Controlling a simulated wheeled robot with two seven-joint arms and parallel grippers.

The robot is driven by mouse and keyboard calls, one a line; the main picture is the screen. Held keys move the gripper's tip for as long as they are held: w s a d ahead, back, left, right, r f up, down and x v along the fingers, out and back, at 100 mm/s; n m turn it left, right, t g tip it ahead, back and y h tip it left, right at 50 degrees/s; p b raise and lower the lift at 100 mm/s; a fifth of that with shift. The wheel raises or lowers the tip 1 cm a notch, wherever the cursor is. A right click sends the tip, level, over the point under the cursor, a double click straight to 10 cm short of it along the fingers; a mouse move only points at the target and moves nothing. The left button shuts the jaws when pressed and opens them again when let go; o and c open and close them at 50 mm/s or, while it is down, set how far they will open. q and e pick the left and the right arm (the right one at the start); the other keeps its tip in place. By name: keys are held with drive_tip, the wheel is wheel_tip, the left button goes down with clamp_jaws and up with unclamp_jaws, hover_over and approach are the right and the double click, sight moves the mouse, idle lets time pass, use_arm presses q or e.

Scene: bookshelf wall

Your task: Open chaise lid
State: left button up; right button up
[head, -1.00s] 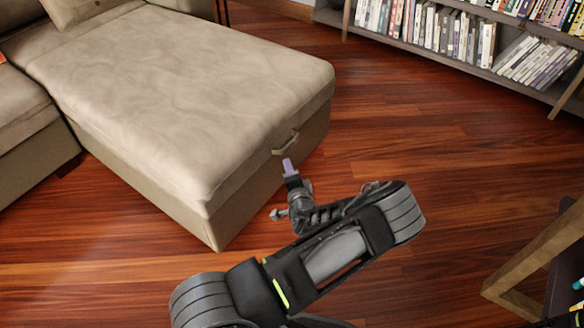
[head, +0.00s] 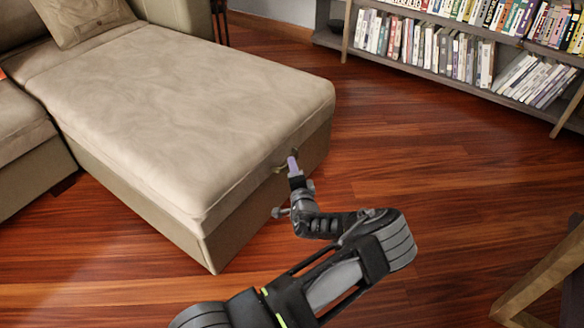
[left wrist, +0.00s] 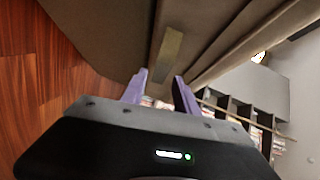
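The beige chaise (head: 190,110) shows in the head view with its padded lid (head: 200,90) lying down flat on the base. A small handle (head: 280,168) is on its front face below the lid edge, partly covered by my fingers. My left gripper (head: 293,162) is at the handle. In the left wrist view its two purple fingers (left wrist: 160,90) stand apart, and the tan handle (left wrist: 168,55) shows beyond the gap between them. I cannot tell whether the fingers touch it. My right gripper is not in view.
Bare wooden floor (head: 400,150) lies right of the chaise. A bookshelf (head: 450,70) stands at the back right and a wooden frame (head: 545,275) at the lower right. A sofa seat (head: 25,130) with a cushion (head: 80,18) joins the chaise on the left.

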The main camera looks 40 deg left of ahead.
use_arm(q)
drive_tip(key=x, duration=0.2)
drive_tip(key=shift+w+a+b, duration=0.25)
drive_tip(key=shift+a+b, duration=0.05)
clamp_jaws()
drive_tip(key=shift+f, duration=0.1)
idle(1.2)
